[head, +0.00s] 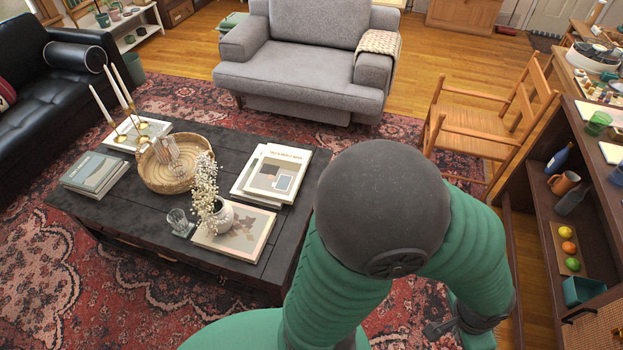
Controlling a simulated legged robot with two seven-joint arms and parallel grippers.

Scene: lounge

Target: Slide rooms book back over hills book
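A dark coffee table (150,215) bears several books, and their titles are too small to read, so I cannot tell which are the rooms and hills books. A stack of pale-covered books (278,172) lies at the table's right end; the top one has a framed picture and sits offset from those below. A grey-green stack (95,172) lies at the left end. A book with abstract shapes (240,236) lies under a vase at the front. One green arm of mine fills the lower right; a dark end part, perhaps my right gripper (438,328), shows low, its fingers unclear. My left gripper is out of view.
A round woven tray (172,170), a flower vase (216,214), a glass (179,221) and candlesticks (131,118) stand on the table. A grey armchair (310,75) is behind, a wooden chair (485,110) and shelf unit (533,180) at right, a black sofa (60,110) at left.

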